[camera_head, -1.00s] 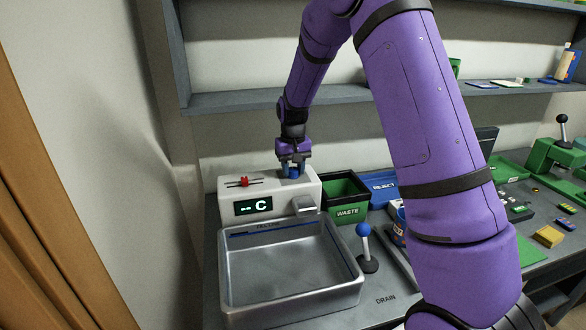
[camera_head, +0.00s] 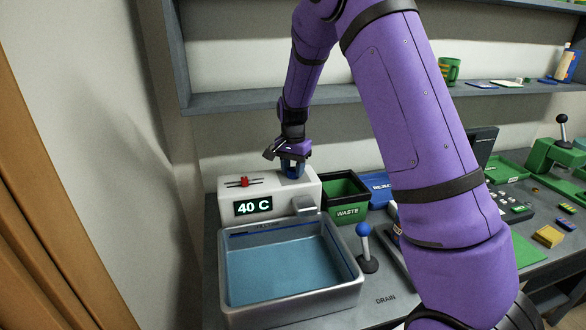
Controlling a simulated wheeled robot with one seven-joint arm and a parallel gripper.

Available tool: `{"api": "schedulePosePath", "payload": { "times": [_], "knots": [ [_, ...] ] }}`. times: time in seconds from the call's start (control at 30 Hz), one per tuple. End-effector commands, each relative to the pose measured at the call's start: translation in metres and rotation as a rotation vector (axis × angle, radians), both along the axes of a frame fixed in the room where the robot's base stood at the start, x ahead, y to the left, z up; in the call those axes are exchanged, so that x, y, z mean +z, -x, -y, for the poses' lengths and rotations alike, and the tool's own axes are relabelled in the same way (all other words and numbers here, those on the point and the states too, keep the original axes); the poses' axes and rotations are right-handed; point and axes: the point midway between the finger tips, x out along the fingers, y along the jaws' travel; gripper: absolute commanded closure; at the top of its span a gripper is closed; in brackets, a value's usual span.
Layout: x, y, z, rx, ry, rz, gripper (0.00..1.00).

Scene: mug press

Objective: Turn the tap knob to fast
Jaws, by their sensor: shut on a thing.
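The white tap unit (camera_head: 232,190) stands behind the metal basin, and its display (camera_head: 254,206) reads 40 C. The blue tap knob (camera_head: 292,172) sits on top of the unit at its right. My gripper (camera_head: 291,165) points down over the unit and is shut on the knob, with its body turned. The fingers partly hide the knob, and any speed marks around it are not visible. A red slider (camera_head: 244,182) is on the unit's left top. The grey spout (camera_head: 305,203) hangs over the basin (camera_head: 352,284), which holds blue water (camera_head: 280,270).
A black-green WASTE bin (camera_head: 347,211) and a blue REJECT bin (camera_head: 376,184) stand right of the unit. A blue-topped drain lever (camera_head: 363,230) stands beside the basin. A shelf (camera_head: 235,100) runs above, with a green mug (camera_head: 449,70). My arm crosses the right side.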

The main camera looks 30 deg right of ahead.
Motion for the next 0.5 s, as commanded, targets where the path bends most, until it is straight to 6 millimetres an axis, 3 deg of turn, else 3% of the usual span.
{"api": "schedulePosePath", "payload": {
  "times": [0.5],
  "knots": [
    [0.0006, -0.0005, 0.0001, -0.048, 0.000, 0.001, 0.86]
  ]
}}
